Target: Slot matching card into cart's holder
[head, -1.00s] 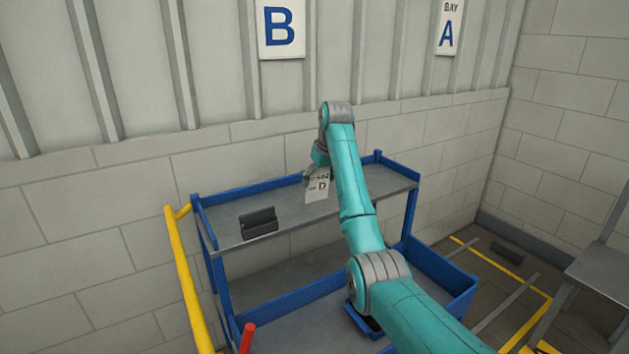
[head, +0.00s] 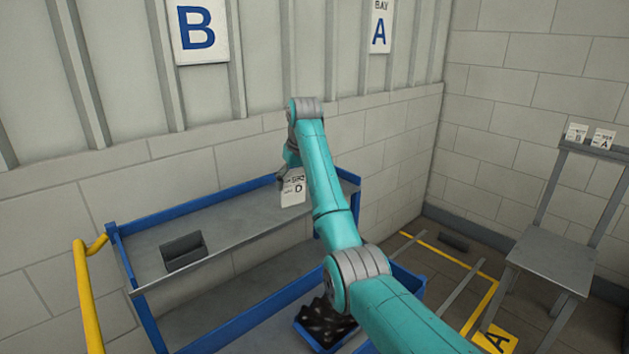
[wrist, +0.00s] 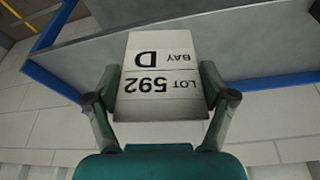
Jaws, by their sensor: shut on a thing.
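My gripper (head: 283,181) is shut on a white card (head: 293,189), held above the cart's top shelf toward its right end. In the wrist view the card (wrist: 158,67) sits between the two fingers and reads "LOT 592" and "BAY D", upside down there. The dark card holder (head: 183,251) stands on the left part of the top shelf of the blue and grey cart (head: 235,224), with no card visible in it. The card is apart from the holder, to its right.
Dark bottles lie in a blue bin (head: 318,335) on the cart's lower level. A yellow rail (head: 86,300) rises at the cart's left. At right, a grey stand (head: 555,258) carries two more cards (head: 577,133), (head: 603,139). Wall signs read B (head: 197,29) and A (head: 380,27).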

